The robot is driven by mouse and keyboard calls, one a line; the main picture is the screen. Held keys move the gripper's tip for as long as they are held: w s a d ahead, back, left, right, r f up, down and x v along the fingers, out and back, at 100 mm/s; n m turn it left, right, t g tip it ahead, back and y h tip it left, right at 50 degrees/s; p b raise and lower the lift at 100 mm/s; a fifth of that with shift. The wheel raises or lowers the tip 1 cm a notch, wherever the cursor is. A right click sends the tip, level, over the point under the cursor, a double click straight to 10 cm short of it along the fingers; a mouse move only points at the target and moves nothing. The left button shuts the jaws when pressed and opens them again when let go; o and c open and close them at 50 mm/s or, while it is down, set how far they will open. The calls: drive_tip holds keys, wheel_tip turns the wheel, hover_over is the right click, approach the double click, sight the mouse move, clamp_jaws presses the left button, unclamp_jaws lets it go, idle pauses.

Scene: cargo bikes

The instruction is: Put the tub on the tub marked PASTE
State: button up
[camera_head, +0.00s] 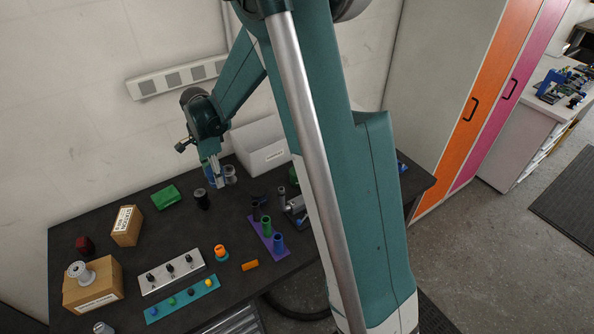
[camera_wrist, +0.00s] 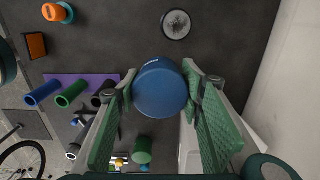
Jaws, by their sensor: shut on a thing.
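My gripper (camera_wrist: 160,90) is shut on a blue tub (camera_wrist: 160,92), with one green ribbed finger pad on each side of it. Small white lettering shows on the tub but is too small to read. My gripper also shows above the back of the dark table in the head view (camera_head: 214,175), where its finger partly hides what it holds. A grey-blue round container (camera_head: 230,174) shows beside the finger; I cannot tell whether it is separate. A dark round container (camera_head: 201,199) stands nearby and shows in the wrist view (camera_wrist: 176,24), apart from the held tub. No PASTE marking is readable.
A purple rack (camera_head: 267,233) with tubes is to the right, and a white bin (camera_head: 262,150) is behind. Bare table lies between the green block and the knob panel (camera_head: 171,272).

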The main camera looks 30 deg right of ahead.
drive_tip(key=s+d+r+m+p, duration=0.15)
drive_tip(key=d+m, duration=0.35)
drive_tip(key=d, duration=1.1)
wheel_tip(320, 180, up, 2)
drive_tip(key=m+p, duration=0.2)
drive_tip(key=m, duration=0.2)
hover_over(297, 177)
drive_tip(key=w+d, duration=0.2)
drive_tip(key=w, duration=0.1)
drive_tip(key=shift+s+a+r, duration=0.15)
drive_tip(key=shift+s+r, duration=0.05)
drive_tip(key=shift+s, duration=0.05)
drive_tip(key=shift+f, duration=0.1)
drive_tip(key=shift+f, duration=2.85)
drive_tip(key=shift+f, duration=2.05)
drive_tip(key=shift+f, duration=0.2)
